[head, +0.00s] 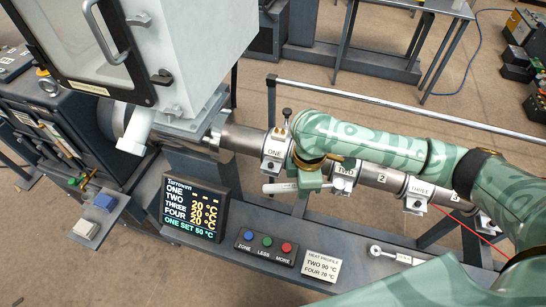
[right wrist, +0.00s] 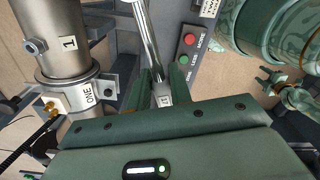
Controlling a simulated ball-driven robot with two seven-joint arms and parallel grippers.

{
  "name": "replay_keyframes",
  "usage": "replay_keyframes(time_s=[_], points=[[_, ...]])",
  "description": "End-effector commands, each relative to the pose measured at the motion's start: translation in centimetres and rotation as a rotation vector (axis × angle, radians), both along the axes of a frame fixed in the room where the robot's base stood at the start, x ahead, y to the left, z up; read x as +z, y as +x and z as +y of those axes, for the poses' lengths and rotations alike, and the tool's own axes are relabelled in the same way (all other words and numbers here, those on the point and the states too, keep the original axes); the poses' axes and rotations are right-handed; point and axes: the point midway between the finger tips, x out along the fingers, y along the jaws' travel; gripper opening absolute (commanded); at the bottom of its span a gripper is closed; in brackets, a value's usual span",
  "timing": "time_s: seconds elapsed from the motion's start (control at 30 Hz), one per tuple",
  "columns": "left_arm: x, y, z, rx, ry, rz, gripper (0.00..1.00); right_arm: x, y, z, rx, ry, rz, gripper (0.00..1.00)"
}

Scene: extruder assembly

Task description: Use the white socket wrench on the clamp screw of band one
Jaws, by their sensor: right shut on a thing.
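My right gripper (head: 308,184) is shut on the white socket wrench (head: 281,187), beside the barrel between bands one and two. In the right wrist view its fingers (right wrist: 163,90) grip the wrench, and the bright shaft (right wrist: 146,40) runs out past the top edge. Band one (head: 273,150) is around the barrel just left of the gripper. In the right wrist view its clamp screw (right wrist: 110,88) is left of the fingers, apart from them. A small green-and-brass part at the right wrist view's right edge may be my left gripper; its jaws are unclear.
Band two (head: 345,178) and band three (head: 417,195) are further right along the barrel. Below are the temperature display (head: 195,208), a button box (head: 267,247), a heat profile card (head: 322,266) and another wrench (head: 395,255) on the shelf. A rail (head: 400,108) runs behind the barrel.

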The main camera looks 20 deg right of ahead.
Motion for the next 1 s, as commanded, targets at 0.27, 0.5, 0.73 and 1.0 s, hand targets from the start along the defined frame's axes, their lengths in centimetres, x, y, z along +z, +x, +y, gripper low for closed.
replay_keyframes(time_s=[0.27, 0.5, 0.73, 1.0], points=[[5.5, 0.5, -0.9, -0.002, -0.011, -0.017, 0.51, 1.4, 3.6, 2.6, 0.910, 0.005, -0.018, 0.00], [8.0, 0.7, -0.9, -0.002, -0.013, -0.022, 0.51, 1.3, 5.3, 3.9, 1.500, -0.004, -0.020, 0.00], [8.3, 0.9, -0.5, -0.001, -0.007, -0.025, 0.51, 0.8, 5.7, 4.2, 1.697, -0.008, -0.017, 0.00], [6.3, 0.8, -0.5, 0.001, -0.006, -0.022, 0.51, -1.2, 5.7, 4.2, 1.704, -0.007, -0.017, 0.00]])
